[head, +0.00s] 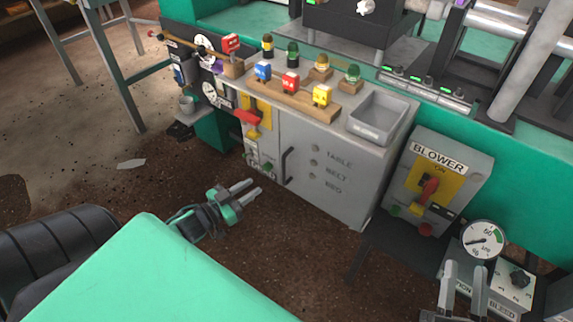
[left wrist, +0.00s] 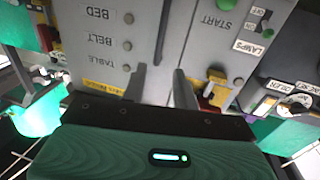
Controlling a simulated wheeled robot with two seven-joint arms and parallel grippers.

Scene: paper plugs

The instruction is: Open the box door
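The box (head: 325,185) is a grey cabinet with a front door marked TABLE, BELT and BED, and the door looks shut. Its dark upright handle (head: 287,166) is at the door's left edge. In the left wrist view the handle (left wrist: 162,38) shows beyond and between my fingers, upside-down lettering beside it. My left gripper (head: 250,190) is open and empty, in front of and left of the handle, apart from it in the head view. It also shows in the left wrist view (left wrist: 160,88). My right gripper (head: 464,282) is open at the bottom right, far from the door.
Colored plugs (head: 290,82) stand in a wooden rack on the box top, beside a grey bin (head: 379,117). A red-handled switch (head: 247,117) is left of the door. The blower switch box (head: 437,182) and gauge (head: 484,240) are on the right. The floor before the door is clear.

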